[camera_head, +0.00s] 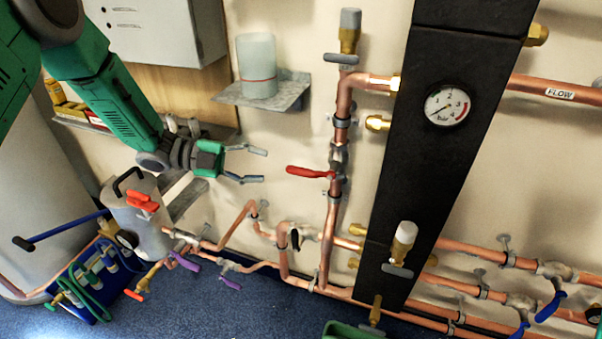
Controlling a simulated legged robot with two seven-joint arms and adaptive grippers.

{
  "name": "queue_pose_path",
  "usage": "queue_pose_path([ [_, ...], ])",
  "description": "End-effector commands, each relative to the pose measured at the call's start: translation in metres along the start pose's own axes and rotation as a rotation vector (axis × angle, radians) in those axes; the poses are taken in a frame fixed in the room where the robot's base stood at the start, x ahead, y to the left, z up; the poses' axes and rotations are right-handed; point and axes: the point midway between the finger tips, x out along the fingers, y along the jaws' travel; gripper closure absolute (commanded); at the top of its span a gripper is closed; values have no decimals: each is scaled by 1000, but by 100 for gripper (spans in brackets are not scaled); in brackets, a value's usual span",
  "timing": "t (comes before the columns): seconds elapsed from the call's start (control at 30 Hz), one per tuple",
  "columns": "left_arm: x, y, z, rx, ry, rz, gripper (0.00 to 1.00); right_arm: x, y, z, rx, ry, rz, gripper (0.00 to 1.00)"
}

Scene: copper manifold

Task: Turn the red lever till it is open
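The red lever (310,172) sits on a vertical copper pipe (333,220) left of the black panel. Its handle points left, roughly across the pipe. My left gripper (256,165) comes in from the left on a green arm. Its two grey fingers are spread apart and empty. The fingertips are a short gap to the left of the handle's free end, apart from it in the picture. My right gripper is not in view.
A shelf (290,93) with a clear cylinder (257,66) is above the gripper. The black panel (432,130) with a gauge (447,105) stands right of the lever. Copper pipes with purple and blue levers run below. Bare wall lies between gripper and lever.

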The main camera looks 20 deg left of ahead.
Motion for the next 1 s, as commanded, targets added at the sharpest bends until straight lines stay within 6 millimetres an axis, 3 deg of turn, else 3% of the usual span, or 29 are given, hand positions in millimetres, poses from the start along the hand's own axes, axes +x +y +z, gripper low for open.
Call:
queue_pose_path([
  [0.2, 50, 3, 0, -2, 1, 3, 63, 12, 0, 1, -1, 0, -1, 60],
  [0.4, 85, 2, -1, -1, -2, 3, 63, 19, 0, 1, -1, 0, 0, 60],
  [0.6, 99, 2, 0, -3, -1, 1, 63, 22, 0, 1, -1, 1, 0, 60],
  [0.9, 101, 1, 0, -4, -2, 1, 63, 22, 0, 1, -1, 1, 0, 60],
  [0.93, 101, 1, 0, -4, -2, 1, 70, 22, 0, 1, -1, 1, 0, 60],
  [1.0, 101, 1, 0, -4, -2, 1, 95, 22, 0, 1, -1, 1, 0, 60],
])
